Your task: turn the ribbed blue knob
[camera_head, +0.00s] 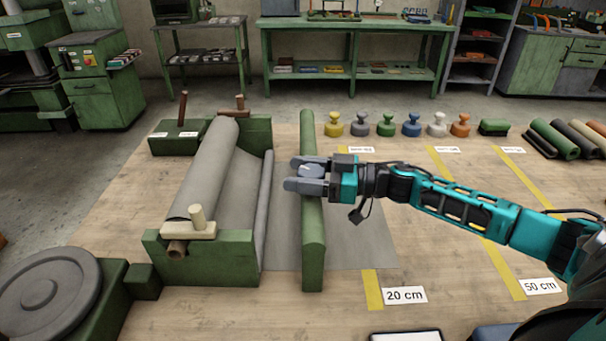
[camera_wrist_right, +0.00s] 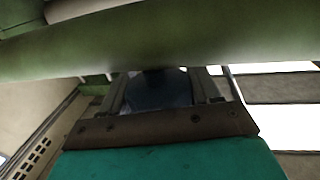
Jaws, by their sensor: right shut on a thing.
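My right gripper (camera_head: 290,176) reaches in from the right over a long green bar (camera_head: 313,245). Its two fingers are shut on a rounded blue-grey piece, which I take to be the blue knob (camera_head: 312,171). The fingers hide most of it, and I cannot make out its ribs. In the right wrist view the knob (camera_wrist_right: 158,88) shows dark and bluish between the fingers, partly behind the green bar (camera_wrist_right: 150,40). My left gripper is not in view.
A grey sheet roll (camera_head: 209,170) lies in a green stand to the left, its sheet passing under the bar. Several coloured knobbed weights (camera_head: 411,125) stand in a row behind. Yellow strips with labels (camera_head: 404,295) mark the table on the right. A grey disc (camera_head: 45,292) is front left.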

